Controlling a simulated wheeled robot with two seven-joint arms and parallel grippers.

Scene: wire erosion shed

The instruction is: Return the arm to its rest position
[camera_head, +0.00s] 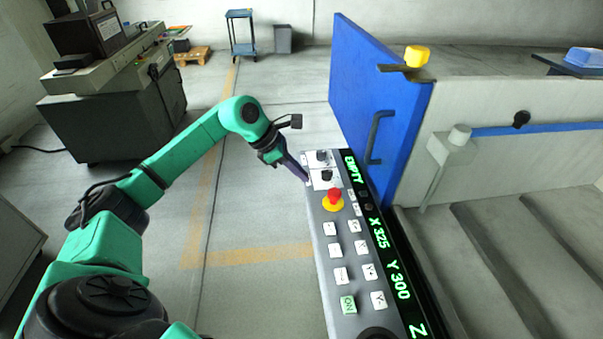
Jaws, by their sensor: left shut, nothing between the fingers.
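My left arm, green with black joints, comes in from the left and reaches out to the middle. My left gripper (303,175) is shut and empty. Its tips are at the upper left edge of the grey control panel (322,265), by the black knobs (327,175). I cannot tell whether they touch the panel. My right gripper is not in view.
The panel has a red stop button (334,195), several white keys and a green-lit display (377,225). A blue machine door (365,100) stands behind it. A dark cabinet (115,115) stands at left. The floor between is clear.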

